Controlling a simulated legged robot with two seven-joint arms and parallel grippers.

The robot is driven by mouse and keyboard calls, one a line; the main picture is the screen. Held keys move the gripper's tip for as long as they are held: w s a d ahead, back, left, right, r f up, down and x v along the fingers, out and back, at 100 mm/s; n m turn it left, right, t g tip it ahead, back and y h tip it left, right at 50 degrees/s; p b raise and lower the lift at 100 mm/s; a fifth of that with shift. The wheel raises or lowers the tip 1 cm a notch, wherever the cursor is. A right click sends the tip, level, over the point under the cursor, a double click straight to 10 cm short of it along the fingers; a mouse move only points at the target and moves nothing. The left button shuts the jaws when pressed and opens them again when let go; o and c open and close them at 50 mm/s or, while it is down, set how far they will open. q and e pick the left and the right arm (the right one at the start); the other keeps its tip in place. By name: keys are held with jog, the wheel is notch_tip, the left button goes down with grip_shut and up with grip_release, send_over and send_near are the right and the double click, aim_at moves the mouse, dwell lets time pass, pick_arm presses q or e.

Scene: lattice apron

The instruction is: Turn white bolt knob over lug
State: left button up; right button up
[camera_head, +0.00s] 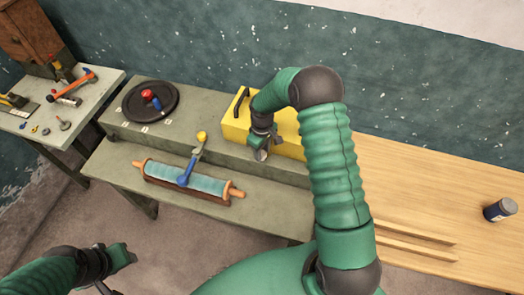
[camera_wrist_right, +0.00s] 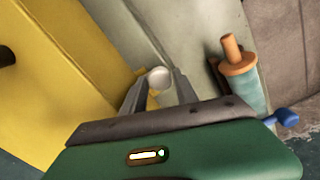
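The white bolt knob (camera_wrist_right: 158,77) shows in the right wrist view as a small round pale end beside the yellow box (camera_wrist_right: 50,70). My right gripper (camera_wrist_right: 160,82) has its two fingers apart on either side of the knob, with narrow gaps; I see no clear grip. In the head view my right gripper (camera_head: 262,152) is at the front face of the yellow box (camera_head: 236,122), and it hides most of the bolt. The lug cannot be made out. My left gripper (camera_head: 120,257) is low at the left, away from the bench; its fingers are unclear.
A black disc with a red knob (camera_head: 150,102) is at the back left. A dark jar (camera_head: 500,210) stands on the wooden table at right.

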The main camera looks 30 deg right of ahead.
jog(key=shift+o, duration=1.3)
jog(key=shift+r, duration=0.1)
notch_tip(320, 180, up, 16)
jog(key=p, duration=1.2)
jog(key=shift+r+p, duration=0.25)
jog(key=shift+p, duration=0.1)
jog(key=shift+w+f, duration=0.1)
